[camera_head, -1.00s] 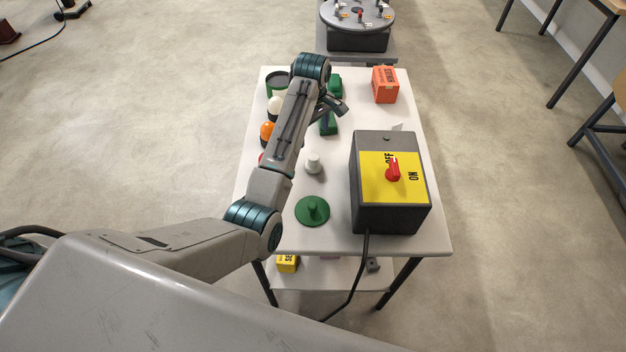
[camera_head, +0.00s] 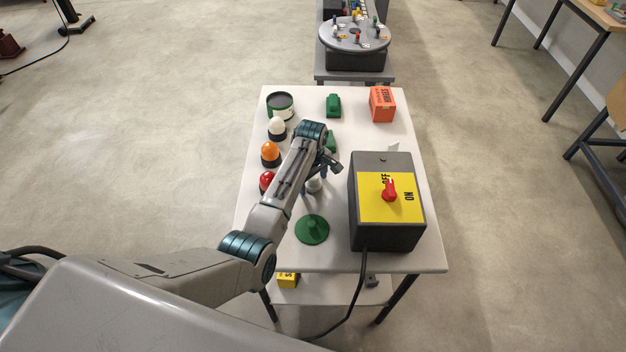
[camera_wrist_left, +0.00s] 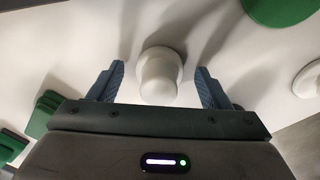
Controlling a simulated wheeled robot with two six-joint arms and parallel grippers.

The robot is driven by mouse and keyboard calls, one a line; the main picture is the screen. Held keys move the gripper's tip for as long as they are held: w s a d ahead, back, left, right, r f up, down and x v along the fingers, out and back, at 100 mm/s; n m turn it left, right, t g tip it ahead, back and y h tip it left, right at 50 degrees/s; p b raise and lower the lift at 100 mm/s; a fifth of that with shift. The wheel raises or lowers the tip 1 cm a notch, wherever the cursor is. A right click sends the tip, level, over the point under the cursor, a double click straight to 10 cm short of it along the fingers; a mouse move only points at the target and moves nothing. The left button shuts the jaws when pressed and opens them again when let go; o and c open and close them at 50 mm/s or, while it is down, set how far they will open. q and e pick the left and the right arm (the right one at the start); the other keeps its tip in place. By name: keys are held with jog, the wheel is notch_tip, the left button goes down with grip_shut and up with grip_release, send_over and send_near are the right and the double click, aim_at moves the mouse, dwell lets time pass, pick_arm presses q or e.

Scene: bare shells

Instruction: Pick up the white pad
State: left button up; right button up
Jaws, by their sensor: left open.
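The white pad (camera_head: 314,185), a small round piece with a stubby knob, stands on the white table near the middle, partly covered by my left gripper (camera_head: 325,170) in the head view. In the left wrist view the white pad (camera_wrist_left: 158,75) is upright between the two blue fingers of my left gripper (camera_wrist_left: 158,84). The fingers are open, one on each side, with a visible gap to the pad. My right gripper is not in view.
A green knobbed disc (camera_head: 312,229) lies in front of the pad. A dark switch box (camera_head: 387,235) stands at right. Red (camera_head: 266,180), orange (camera_head: 270,151) and white (camera_head: 277,127) lamps line the left side. An orange box (camera_head: 382,104) stands at the back.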

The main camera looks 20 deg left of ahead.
pick_arm(q)
jog(key=c, duration=1)
jog(key=shift+c, duration=0.2)
notch_tip(320, 180, up, 9)
jog(key=b, duration=0.2)
jog(key=shift+r+b, duration=0.1)
jog(key=shift+b, duration=0.2)
jog(key=shift+r, duration=0.35)
jog(key=shift+o, duration=0.8)
jog(key=shift+c, duration=0.4)
